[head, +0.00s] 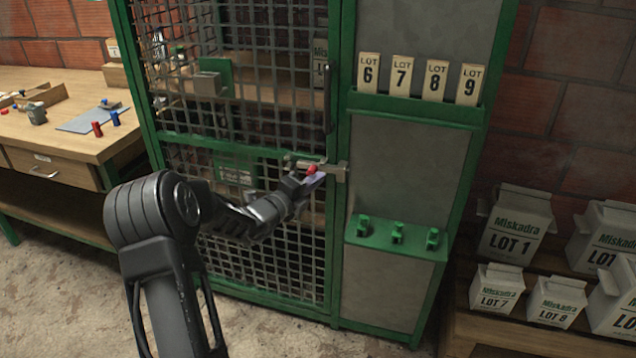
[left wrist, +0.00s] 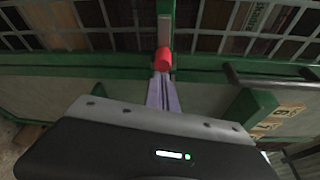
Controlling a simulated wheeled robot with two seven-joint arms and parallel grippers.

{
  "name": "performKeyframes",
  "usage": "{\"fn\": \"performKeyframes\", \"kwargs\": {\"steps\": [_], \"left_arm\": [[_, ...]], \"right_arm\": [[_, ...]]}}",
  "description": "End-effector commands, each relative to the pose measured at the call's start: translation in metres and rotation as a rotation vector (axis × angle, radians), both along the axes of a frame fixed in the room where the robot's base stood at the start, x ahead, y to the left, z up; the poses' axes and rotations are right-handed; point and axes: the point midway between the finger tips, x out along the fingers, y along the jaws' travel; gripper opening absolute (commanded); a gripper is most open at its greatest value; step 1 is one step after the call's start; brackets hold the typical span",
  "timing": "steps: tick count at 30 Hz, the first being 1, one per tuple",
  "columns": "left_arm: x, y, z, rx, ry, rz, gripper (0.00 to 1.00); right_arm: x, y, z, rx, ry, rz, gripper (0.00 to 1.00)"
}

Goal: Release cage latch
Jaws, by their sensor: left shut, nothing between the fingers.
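The cage latch (head: 328,168) is a metal bolt across the edge of the green-framed mesh door (head: 245,75) and the grey panel beside it. A red knob (head: 312,169) sits on the bolt. My left gripper (head: 314,178) is at the latch, with its fingertips at the red knob. In the left wrist view the closed fingers (left wrist: 162,90) point at the red knob (left wrist: 163,59), which is just beyond their tips. I cannot tell whether they touch it. The door looks closed. My right gripper is not in view.
A vertical door handle (head: 327,98) is above the latch. Lot tags (head: 401,78) stand on a green ledge at right, above several green hooks (head: 397,233). A wooden workbench (head: 60,110) is at left. White lot cartons (head: 515,225) stand at right.

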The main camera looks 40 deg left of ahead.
Motion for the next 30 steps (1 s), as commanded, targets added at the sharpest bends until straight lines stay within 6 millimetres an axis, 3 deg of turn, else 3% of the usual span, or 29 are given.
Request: {"fn": "performKeyframes", "kwargs": {"steps": [5, 15, 30], "left_arm": [[-0.001, 0.002, 0.001, 0.000, 0.000, 0.001, 0.00], [-0.017, 0.050, 0.002, 0.000, 0.001, 0.002, 0.00], [-0.018, 0.053, -0.001, 0.001, 0.001, 0.006, 0.00]], "right_arm": [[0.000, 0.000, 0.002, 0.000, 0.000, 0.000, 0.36], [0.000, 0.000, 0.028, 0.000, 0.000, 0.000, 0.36], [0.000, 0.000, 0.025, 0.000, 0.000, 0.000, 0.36]]}}
